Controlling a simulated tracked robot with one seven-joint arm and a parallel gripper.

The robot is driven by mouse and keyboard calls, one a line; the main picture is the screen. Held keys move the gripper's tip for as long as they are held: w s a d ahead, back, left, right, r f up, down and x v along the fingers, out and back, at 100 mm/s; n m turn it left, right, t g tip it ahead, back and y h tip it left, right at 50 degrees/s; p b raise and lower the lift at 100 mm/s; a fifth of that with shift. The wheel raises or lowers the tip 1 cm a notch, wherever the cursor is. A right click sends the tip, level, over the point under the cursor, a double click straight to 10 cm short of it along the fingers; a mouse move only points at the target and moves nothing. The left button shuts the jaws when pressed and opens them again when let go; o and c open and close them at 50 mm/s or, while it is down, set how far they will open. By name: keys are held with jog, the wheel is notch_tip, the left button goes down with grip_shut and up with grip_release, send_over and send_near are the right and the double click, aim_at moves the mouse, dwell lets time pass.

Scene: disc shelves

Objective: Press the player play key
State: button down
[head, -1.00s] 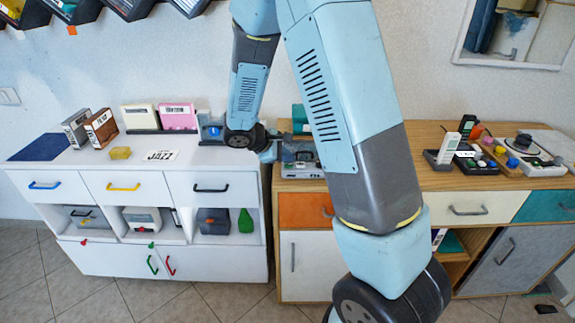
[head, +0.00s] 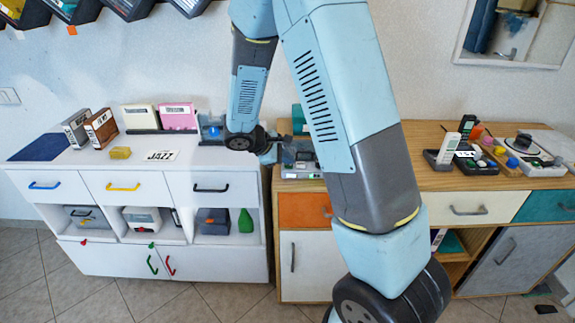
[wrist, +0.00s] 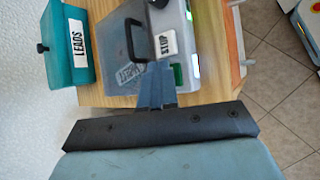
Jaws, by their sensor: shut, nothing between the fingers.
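The player (head: 300,172) stands on the wooden cabinet, partly hidden behind my arm in the head view. In the wrist view the grey player body (wrist: 174,14) carries a white key marked STOP (wrist: 163,43). A green key-like patch (wrist: 178,75) shows just beyond my fingers; its label cannot be read. A see-through lid with a dark handle (wrist: 127,42) lies over the player's left part, with a partly readable label under it. My gripper (wrist: 158,72) is shut and empty, its fingertips over the player close to the green patch. I cannot tell whether they touch it.
A teal box marked LEADS (wrist: 66,45) stands left of the player in the wrist view. A white cabinet (head: 225,245) with cases on top stands to the left. Several small devices, including a remote-like one in a grey holder (head: 447,150), stand to the right on the wooden top.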

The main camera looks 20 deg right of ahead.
aim_at(287, 166)
jog(key=shift+r, duration=0.85)
jog(key=shift+r, duration=2.5)
jog(key=shift+r, duration=0.1)
jog(key=s+r+m+t+y, duration=0.1)
jog(key=s+r+m+y, duration=0.3)
jog(key=s+r, duration=0.5)
jog(key=s+r+m+t+y, duration=0.1)
jog(key=s+r+m+y, duration=0.3)
jog(key=s, duration=1.4)
notch_tip(287, 166, up, 5)
jog(key=m, duration=0.4)
jog(key=shift+s+d+r+m+t+y, duration=0.2)
jog(key=shift+s+d+m+t+y, duration=0.1)
jog(key=shift+s+t+y, duration=0.1)
jog(key=c, duration=1.8)
grip_release()
